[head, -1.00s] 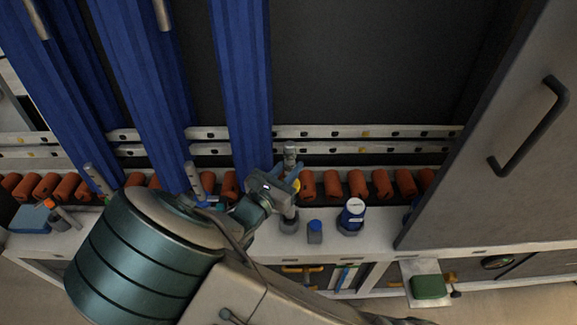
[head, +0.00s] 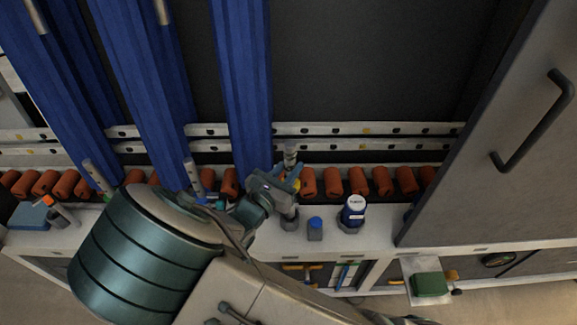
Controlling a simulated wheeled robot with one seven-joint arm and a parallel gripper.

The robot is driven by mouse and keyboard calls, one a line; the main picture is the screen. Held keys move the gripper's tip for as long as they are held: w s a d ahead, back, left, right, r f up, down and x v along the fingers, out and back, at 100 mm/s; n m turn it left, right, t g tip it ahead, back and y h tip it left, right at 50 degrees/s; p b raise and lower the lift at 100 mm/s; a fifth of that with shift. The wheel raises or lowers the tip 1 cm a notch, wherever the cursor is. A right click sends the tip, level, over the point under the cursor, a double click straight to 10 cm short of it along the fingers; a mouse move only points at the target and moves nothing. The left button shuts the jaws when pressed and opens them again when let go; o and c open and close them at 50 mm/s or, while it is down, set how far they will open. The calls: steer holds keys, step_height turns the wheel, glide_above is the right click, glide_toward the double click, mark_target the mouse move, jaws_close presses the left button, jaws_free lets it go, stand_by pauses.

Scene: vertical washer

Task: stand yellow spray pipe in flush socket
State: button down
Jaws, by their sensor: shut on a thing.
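The yellow spray pipe (head: 290,152) stands about upright at the middle of the white ledge. It has a grey top, and a bit of yellow shows by the jaws. My gripper (head: 289,182) is shut on its middle, reaching in from the lower left. A grey, round socket-like base (head: 289,219) is at the pipe's lower end. I cannot tell from this view whether the pipe is fully seated in it. The gripper hides part of the pipe.
A small grey bottle with a blue cap (head: 315,229) and a blue container with a white lid (head: 353,212) stand close to the right. Other grey pipes (head: 97,177) stand to the left. Orange rollers (head: 332,182) and blue curtain strips (head: 240,80) lie behind. A grey door (head: 490,130) bounds the right.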

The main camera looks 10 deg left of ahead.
steer(key=shift+f+b, duration=1.35)
steer(key=shift+f, duration=1.1)
steer(key=c, duration=1.2)
jaws_free()
steer(key=shift+o, duration=0.2)
steer(key=v, duration=1.4)
steer(key=shift+w+d, duration=0.1)
steer(key=shift+d, duration=0.05)
